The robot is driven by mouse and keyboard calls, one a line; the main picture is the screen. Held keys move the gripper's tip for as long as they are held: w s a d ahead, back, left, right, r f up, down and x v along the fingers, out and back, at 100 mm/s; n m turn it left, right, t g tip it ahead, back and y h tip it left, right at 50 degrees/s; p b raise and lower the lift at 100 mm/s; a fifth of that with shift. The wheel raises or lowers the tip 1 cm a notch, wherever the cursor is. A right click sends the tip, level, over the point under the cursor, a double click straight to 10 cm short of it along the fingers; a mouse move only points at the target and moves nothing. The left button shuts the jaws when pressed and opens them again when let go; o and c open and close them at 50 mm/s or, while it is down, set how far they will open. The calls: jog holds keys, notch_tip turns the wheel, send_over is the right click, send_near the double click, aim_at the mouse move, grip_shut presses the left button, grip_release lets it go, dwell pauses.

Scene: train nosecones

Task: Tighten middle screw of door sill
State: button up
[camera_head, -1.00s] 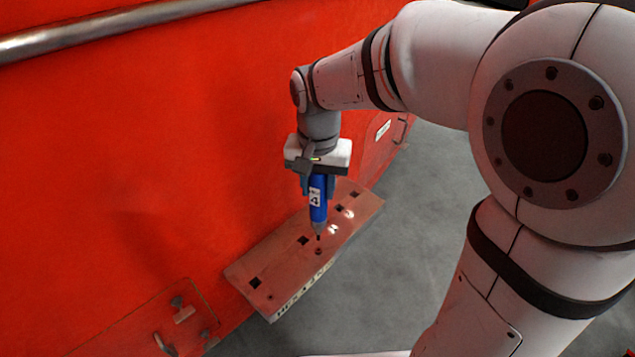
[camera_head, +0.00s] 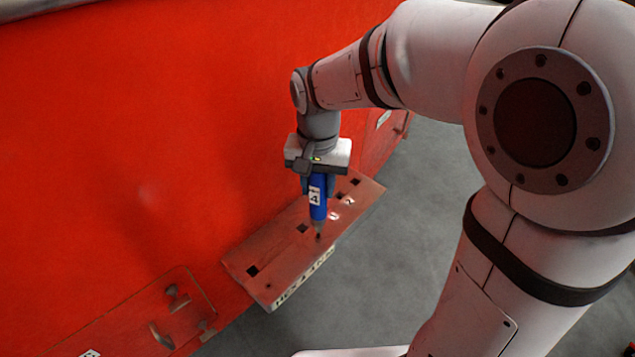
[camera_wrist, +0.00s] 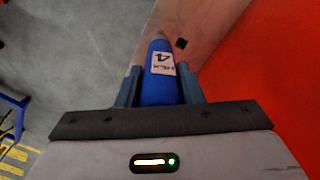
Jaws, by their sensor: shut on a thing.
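The door sill (camera_head: 275,258) is a reddish-brown plate that juts out from the red train wall, with square dark holes and a labelled front edge. My gripper (camera_head: 318,188) is above it, shut on a blue screwdriver (camera_head: 318,205) with a white label marked 4. The screwdriver points down, its tip at the middle of the sill, near the middle screw (camera_head: 318,237). The tip largely hides the screw, and I cannot tell whether they touch. In the wrist view the blue screwdriver (camera_wrist: 159,88) sits between the two fingers, with the sill (camera_wrist: 200,25) beyond.
The red train wall (camera_head: 130,150) rises along the left and back. A hatch panel with a handle (camera_head: 165,310) is at the lower left. Grey floor (camera_head: 410,210) lies open right of the sill. The wrist view shows a blue frame (camera_wrist: 14,115) at the left.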

jog(key=shift+s+f+b, duration=0.15)
jog(key=shift+f+b, duration=0.5)
jog(key=shift+f, duration=0.15)
dwell(2.4)
jog(key=shift+r+p, duration=0.6)
jog(key=shift+r, duration=0.1)
jog(key=shift+r+p, duration=1.55)
jog(key=shift+r, duration=0.6)
